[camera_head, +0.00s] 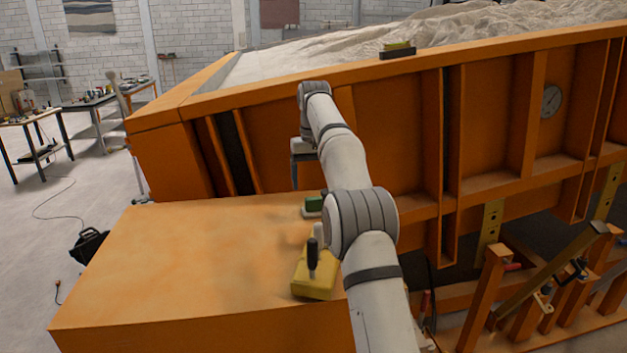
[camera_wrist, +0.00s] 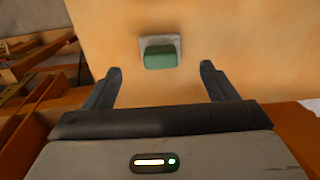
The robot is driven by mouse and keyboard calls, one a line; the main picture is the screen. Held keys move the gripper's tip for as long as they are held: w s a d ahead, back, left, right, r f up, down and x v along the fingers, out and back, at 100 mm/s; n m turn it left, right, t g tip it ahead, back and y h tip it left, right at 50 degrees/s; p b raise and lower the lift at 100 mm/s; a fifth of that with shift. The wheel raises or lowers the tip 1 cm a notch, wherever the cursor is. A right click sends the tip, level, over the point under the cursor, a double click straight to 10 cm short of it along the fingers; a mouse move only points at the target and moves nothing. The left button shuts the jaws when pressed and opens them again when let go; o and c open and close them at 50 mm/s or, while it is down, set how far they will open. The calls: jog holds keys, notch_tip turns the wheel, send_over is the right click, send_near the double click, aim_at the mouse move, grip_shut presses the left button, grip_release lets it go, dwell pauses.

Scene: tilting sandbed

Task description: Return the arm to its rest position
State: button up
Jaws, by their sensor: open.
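My white arm reaches up over the orange box from the lower right in the head view. My gripper (camera_head: 296,172) hangs above the box top, fingers pointing down. In the wrist view my gripper (camera_wrist: 161,68) is open, its two dark fingers apart with nothing held. A green button (camera_head: 314,203) on a pale base sits on the box top, partly behind my arm. In the wrist view the green button (camera_wrist: 160,55) shows between and beyond the fingertips, not touched by them.
A yellow box with a black lever (camera_head: 313,280) stands on the orange box top (camera_head: 190,265), close beside my arm. The orange sandbed wall (camera_head: 390,120) rises behind. The box top's left side is clear.

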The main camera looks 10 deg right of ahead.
jog(key=s+d+r+b, duration=0.1)
jog(key=s+r+b, duration=0.1)
jog(key=s, duration=1)
jog(key=s+d+r+b, duration=0.1)
jog(key=s+d+r, duration=0.15)
jog(key=s, duration=0.95)
jog(key=s+a+f+t+b, duration=0.3)
jog(key=s+f+b, duration=0.2)
jog(key=s+f, duration=1.4)
notch_tip(320, 180, down, 4)
jog(key=shift+a, duration=0.35)
